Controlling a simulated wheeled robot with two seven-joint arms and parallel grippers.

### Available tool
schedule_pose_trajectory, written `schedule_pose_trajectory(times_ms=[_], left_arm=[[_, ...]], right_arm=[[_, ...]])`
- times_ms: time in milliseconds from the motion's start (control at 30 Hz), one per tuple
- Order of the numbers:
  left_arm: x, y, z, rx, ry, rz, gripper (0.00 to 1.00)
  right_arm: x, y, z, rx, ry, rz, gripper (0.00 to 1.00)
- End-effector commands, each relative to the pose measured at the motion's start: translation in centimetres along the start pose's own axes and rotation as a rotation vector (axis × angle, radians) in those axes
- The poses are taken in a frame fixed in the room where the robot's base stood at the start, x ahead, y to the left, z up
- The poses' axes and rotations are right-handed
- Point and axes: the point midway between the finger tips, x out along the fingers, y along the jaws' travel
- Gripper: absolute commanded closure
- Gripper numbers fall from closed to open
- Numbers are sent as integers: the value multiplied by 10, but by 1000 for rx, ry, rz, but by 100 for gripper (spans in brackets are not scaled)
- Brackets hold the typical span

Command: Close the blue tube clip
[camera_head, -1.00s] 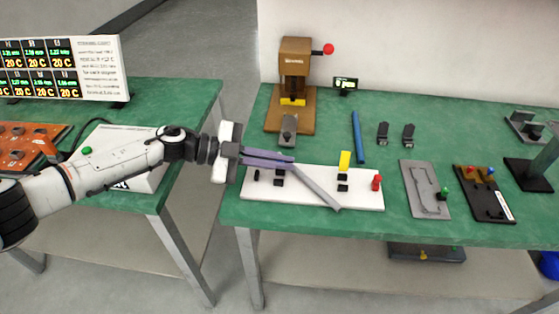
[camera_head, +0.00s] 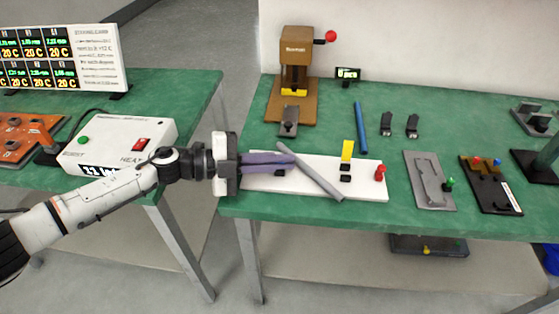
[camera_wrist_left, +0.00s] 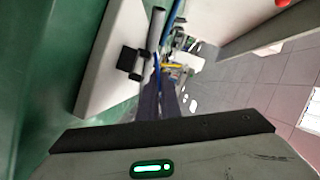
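My left gripper (camera_head: 296,159) reaches over the left part of a white board (camera_head: 365,190); its dark bluish fingers lie close together. A grey tube (camera_head: 318,178) lies slantwise across the board and crosses the fingertips; I cannot tell whether it is gripped. The tube also shows beside the fingers in the wrist view (camera_wrist_left: 157,28). An upright yellow flap (camera_head: 347,151) stands by a small black clip part (camera_head: 345,177) on the board. No blue clip is clearly visible; the fingers cover part of the board. My right gripper is not in view.
A blue tube (camera_head: 360,128) lies behind the board, left of two small black parts (camera_head: 388,127). A red knob (camera_head: 380,172) stands at the board's right end. A brown press (camera_head: 297,75) stands behind. A grey plate (camera_head: 422,195) lies to the right.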

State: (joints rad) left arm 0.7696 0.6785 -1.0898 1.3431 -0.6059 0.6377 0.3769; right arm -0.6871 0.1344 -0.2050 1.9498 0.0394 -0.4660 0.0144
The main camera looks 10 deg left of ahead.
Motion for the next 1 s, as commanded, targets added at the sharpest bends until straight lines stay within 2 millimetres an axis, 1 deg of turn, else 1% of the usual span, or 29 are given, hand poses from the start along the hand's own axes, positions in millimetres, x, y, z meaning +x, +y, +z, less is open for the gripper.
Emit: schedule_pose_trajectory(times_ms=[33,100,133,533,667,767,933,1000], left_arm=[[0,0,0,-1,0,1,91],[0,0,0,-1,0,1,79],[0,0,0,-1,0,1,77],[0,3,0,-4,0,5,77],[0,0,0,-23,0,14,77],[0,-6,-1,-77,0,38,77],[0,-18,2,-249,-2,109,77],[2,-20,4,-332,-1,143,77]], right_arm=[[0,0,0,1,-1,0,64],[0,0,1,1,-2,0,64],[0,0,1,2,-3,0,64],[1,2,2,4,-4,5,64],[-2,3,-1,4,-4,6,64],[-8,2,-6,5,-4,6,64],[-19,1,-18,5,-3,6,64],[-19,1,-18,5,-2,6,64]])
